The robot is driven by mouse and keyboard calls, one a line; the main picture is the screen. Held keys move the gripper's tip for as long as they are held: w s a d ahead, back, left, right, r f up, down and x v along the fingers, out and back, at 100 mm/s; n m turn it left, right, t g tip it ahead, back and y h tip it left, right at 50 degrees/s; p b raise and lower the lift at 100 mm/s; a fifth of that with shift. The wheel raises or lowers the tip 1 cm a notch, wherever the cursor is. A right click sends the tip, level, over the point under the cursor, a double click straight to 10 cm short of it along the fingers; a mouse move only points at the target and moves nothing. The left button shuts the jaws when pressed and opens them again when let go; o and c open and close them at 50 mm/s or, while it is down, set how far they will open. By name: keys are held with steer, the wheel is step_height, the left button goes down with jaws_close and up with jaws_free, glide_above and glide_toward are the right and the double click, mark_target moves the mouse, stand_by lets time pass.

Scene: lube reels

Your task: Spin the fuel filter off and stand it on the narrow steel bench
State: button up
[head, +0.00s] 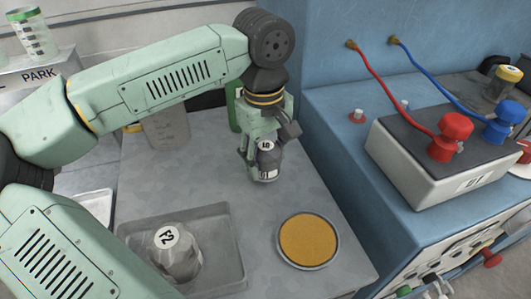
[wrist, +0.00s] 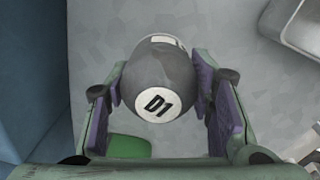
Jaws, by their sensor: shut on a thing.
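A rounded grey canister (head: 265,163) with a pale band is between the fingers of my gripper (head: 262,150).
A round dish with an orange-brown face (head: 308,240) lies near the worktop's front right. The blue cabinet (head: 330,100) bounds the right, with a battery-like box (head: 400,165) and red and blue cables.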

steer(key=shift+f, duration=0.55)
steer(key=shift+f+b, duration=0.5)
steer(key=shift+b, duration=0.3)
steer(key=o, duration=1.4)
